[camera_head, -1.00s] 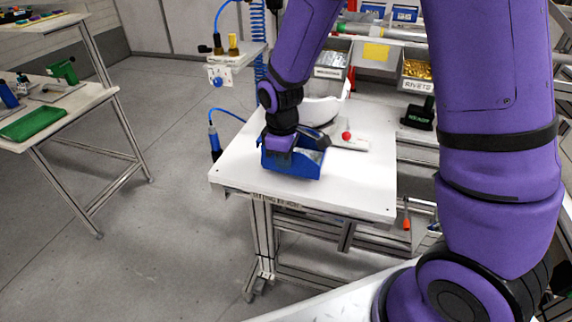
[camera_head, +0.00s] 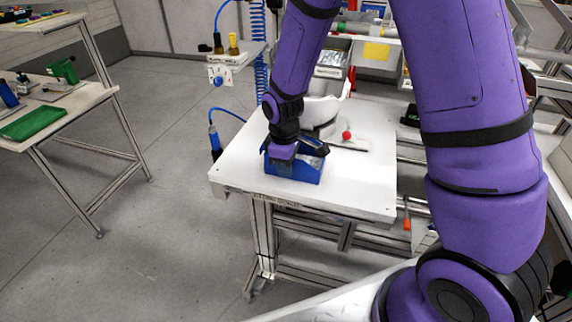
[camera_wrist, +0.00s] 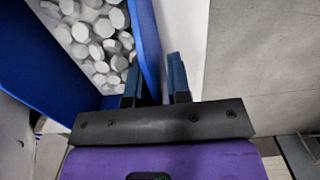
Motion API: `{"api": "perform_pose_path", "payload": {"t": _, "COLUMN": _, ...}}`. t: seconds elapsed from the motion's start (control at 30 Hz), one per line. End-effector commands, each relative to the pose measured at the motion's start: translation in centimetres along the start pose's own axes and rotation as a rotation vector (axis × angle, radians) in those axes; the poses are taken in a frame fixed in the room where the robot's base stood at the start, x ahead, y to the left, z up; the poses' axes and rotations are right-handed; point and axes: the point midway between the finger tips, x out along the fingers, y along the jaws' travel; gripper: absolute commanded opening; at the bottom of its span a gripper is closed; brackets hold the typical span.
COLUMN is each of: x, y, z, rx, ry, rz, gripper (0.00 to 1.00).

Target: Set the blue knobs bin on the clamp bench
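The blue bin (camera_head: 292,170) is on the white bench (camera_head: 350,190), near its front left part; I cannot tell if its whole base touches. In the wrist view, the bin's wall (camera_wrist: 147,45) runs down between my fingers, and pale grey knobs (camera_wrist: 95,35) lie inside. My gripper (camera_wrist: 155,85) is open, with one finger on the inner side of the wall and the other outside it, a gap showing beside the outer finger. In the head view, my gripper (camera_head: 283,155) is at the bin's near left side, its fingertips hidden.
A red-knobbed fixture (camera_head: 346,136) and a white helmet shell (camera_head: 320,110) stand behind the bin. The bench's right and front right are clear.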

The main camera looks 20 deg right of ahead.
Motion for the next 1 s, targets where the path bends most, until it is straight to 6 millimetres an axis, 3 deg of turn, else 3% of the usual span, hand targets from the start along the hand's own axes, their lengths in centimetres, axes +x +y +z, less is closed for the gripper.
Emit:
{"api": "perform_pose_path", "payload": {"t": 0.47, "x": -1.0, "y": 0.0, "z": 0.0, "rx": 0.0, "ry": 0.003, "rz": 0.002, "gripper": 0.3}}
{"api": "perform_pose_path", "payload": {"t": 1.0, "x": -10.5, "y": 0.1, "z": 0.0, "rx": 0.001, "ry": 0.003, "rz": 0.002, "gripper": 0.3}}
